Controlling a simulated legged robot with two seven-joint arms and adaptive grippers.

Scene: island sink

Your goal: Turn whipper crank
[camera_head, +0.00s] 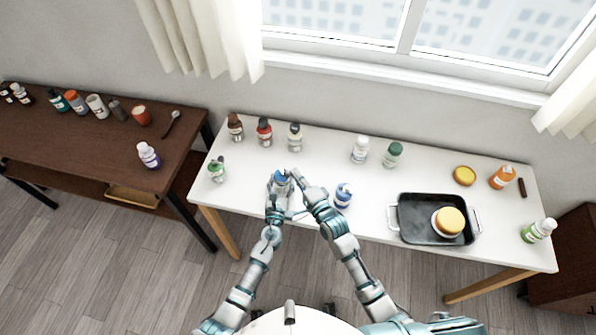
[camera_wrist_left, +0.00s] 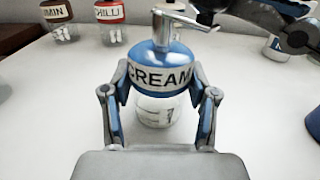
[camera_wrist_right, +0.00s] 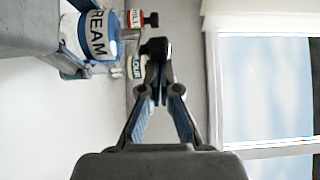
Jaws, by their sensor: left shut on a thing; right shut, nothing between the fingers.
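The whipper (camera_wrist_left: 155,75) is a clear jar with a blue top, a CREAM label and a metal crank (camera_wrist_left: 178,20) on top. It stands on the white table in the left wrist view, and shows in the head view (camera_head: 281,180) and sideways in the right wrist view (camera_wrist_right: 92,38). My left gripper (camera_wrist_left: 160,115) is shut on the whipper, one finger on each side. My right gripper (camera_wrist_right: 158,85) is shut and empty, its fingertips close to the crank's dark knob (camera_wrist_right: 155,48). I cannot tell whether they touch it.
Spice jars (camera_head: 264,132) stand behind the whipper. A blue-labelled bottle (camera_head: 343,195) stands to its right, close to my right arm. A dark table (camera_head: 60,150) is on the left.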

